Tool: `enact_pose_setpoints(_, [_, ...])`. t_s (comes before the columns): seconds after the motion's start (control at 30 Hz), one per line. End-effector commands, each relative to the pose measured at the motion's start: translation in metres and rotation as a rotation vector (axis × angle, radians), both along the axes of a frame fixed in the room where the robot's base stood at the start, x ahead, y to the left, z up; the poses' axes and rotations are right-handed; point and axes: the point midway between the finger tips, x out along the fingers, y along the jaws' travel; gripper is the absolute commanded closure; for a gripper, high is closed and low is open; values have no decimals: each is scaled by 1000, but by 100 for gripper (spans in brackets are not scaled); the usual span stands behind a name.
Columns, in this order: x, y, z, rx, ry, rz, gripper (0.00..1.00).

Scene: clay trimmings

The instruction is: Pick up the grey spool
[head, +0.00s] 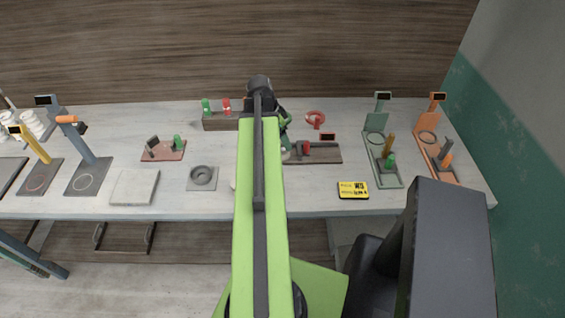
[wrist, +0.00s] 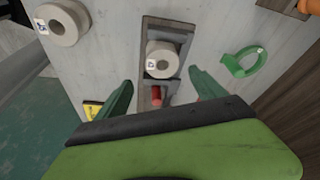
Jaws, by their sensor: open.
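Two pale grey-beige spools show in the wrist view. One spool (wrist: 162,60) sits in a dark tray (wrist: 172,24), with a dark hole and a small label facing up. The other spool (wrist: 64,22) lies on the bare bench at the upper left, also labelled. I cannot tell from colour alone which is the grey one. My gripper (wrist: 161,78) is open and empty, its green fingers on either side of the tray spool in the picture; the gap in height is unclear. In the head view my arm hides most of both spools.
A red piece (wrist: 157,95) is in the tray beside the spool. A green ring (wrist: 244,62) lies to the right. A yellow box (head: 353,190) is near the bench's front edge. Orange (head: 428,136) and green (head: 376,122) stands are at the right.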

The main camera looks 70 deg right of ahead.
Motion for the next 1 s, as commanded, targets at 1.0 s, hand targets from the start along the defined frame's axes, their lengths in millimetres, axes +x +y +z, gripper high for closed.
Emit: enact_pose_setpoints(1.0, [-5,-10,-63,1,1,0,40])
